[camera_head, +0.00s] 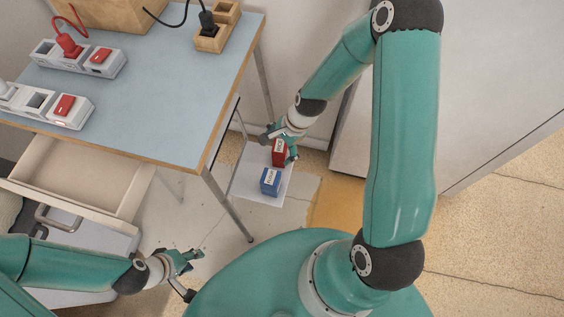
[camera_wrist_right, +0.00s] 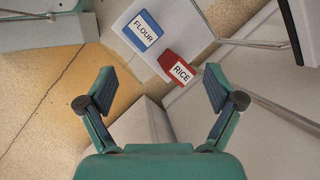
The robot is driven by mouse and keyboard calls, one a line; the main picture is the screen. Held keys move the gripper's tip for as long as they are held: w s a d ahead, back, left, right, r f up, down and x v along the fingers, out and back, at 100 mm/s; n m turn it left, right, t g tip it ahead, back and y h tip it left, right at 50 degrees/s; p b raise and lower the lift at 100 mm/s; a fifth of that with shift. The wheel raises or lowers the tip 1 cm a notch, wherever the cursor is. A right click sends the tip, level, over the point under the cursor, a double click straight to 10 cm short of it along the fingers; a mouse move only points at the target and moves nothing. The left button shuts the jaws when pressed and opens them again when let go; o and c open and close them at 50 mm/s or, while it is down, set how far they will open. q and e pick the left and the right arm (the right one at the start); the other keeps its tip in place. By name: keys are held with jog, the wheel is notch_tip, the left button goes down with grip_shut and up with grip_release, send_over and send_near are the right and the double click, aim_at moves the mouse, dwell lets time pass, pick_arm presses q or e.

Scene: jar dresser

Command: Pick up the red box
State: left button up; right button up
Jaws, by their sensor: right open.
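The red box (camera_head: 279,152), labelled RICE, stands beside the blue box (camera_head: 270,181), labelled FLOUR, on a small white surface (camera_head: 262,198). In the right wrist view the red box (camera_wrist_right: 172,66) lies ahead of my right gripper (camera_wrist_right: 160,82), roughly between its fingers and nearer the right one. The blue box (camera_wrist_right: 143,31) is farther off there. My right gripper (camera_head: 278,148) is open, with its fingers at either side of the red box in the head view; contact cannot be told. My left gripper (camera_head: 195,275) is open and empty at lower left.
A blue-topped table (camera_head: 160,90) with power strips (camera_head: 78,60) and a wooden block (camera_head: 212,38) stands at left. Its drawer (camera_head: 85,180) is open. Table legs rise left of the boxes. A pale cabinet (camera_head: 480,90) stands at right. Floor at lower right is clear.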

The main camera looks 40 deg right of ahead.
jog(key=w+d+f+m+t+b, duration=0.1)
jog(key=w+d+m+b, duration=0.15)
jog(key=d+m, duration=0.25)
jog(key=w+d+f+m+b, duration=0.1)
jog(key=d+m+b, duration=0.3)
jog(key=d, duration=0.1)
jog(key=b, duration=0.3)
send_near(280, 145)
jog(key=x, duration=0.5)
jog(key=shift+w+a+f, duration=0.1)
jog(key=shift+a, duration=0.2)
jog(key=b+x, duration=0.1)
jog(key=x, duration=0.1)
jog(key=b+x, duration=0.1)
jog(key=x, duration=0.2)
jog(key=shift+d+f, duration=0.2)
pick_arm(q)
notch_tip(280, 145, down, 14)
jog(key=shift+f, duration=0.2)
pick_arm(e)
jog(key=shift+r, duration=0.1)
grip_shut()
